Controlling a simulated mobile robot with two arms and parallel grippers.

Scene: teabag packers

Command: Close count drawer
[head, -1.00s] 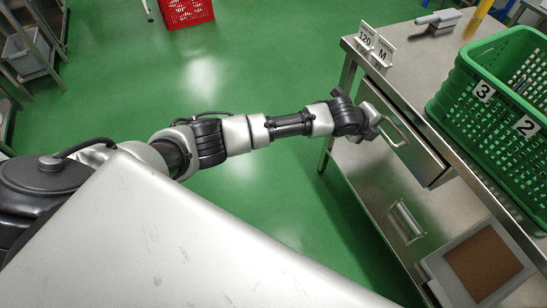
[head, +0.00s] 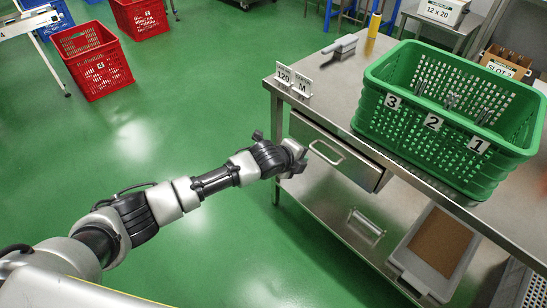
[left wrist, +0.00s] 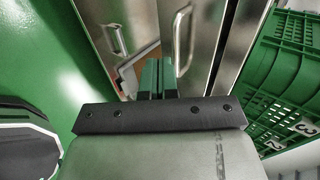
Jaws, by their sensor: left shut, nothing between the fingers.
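The steel count drawer (head: 335,158) under the worktable stands partly pulled out, its front jutting past the table edge. Its bar handle (head: 328,152) faces my left arm. My left gripper (head: 303,162) is just left of the handle, close to the drawer front. In the left wrist view the shut, empty fingers (left wrist: 158,78) point toward the drawer front, with the drawer handle (left wrist: 182,38) just beyond and to their right. I cannot tell whether the fingers touch the drawer. My right gripper is out of view.
A green crate (head: 372,122) numbered 3, 2, 1 stands on the steel worktable (head: 318,70). Cards marked 120 and M (head: 293,82) stand at its corner. A second handle (head: 367,224) and a brown-filled tray (head: 405,257) are lower down. Red crates (head: 95,70) stand on open green floor.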

